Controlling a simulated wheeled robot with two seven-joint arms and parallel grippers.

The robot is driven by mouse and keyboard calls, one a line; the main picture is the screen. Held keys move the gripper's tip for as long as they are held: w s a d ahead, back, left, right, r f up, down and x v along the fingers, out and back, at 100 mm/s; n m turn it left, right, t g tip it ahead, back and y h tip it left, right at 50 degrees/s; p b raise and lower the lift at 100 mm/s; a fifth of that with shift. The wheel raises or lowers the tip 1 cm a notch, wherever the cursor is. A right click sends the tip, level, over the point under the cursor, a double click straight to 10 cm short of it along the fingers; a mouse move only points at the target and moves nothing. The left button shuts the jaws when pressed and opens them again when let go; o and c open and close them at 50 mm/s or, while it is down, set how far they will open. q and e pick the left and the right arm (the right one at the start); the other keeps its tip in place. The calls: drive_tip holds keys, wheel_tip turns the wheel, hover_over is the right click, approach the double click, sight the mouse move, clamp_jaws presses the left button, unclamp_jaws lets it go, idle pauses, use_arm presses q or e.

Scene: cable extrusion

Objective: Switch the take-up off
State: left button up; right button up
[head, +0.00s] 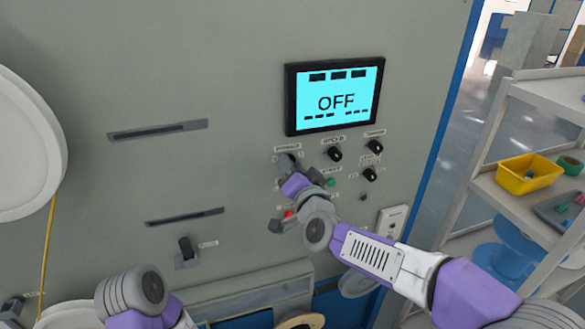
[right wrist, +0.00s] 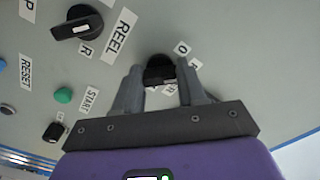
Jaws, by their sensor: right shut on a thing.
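The grey machine panel carries a screen (head: 335,95) that reads OFF in black on cyan. Below its left edge my right gripper (head: 289,168) reaches the top left control of the panel. In the right wrist view, the right gripper (right wrist: 158,90) has its two fingers on either side of a black rotary knob (right wrist: 158,68) and is shut on it. Printed labels beside this knob are partly covered, with one letter O showing. In the head view the gripper mostly hides this knob. Of my left arm only links show at the lower left; its gripper is out of view.
Other black knobs (head: 335,153) sit to the right, one beside a REEL label (right wrist: 120,36). A green START button (right wrist: 62,95) and a red button (head: 290,215) are close by. A lever switch (head: 186,248) is lower left. Shelves with a yellow bin (head: 528,175) stand right.

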drive_tip(key=o, duration=1.1)
drive_tip(key=shift+c, duration=0.2)
drive_tip(key=v, duration=0.7)
drive_tip(key=shift+s+b, duration=0.3)
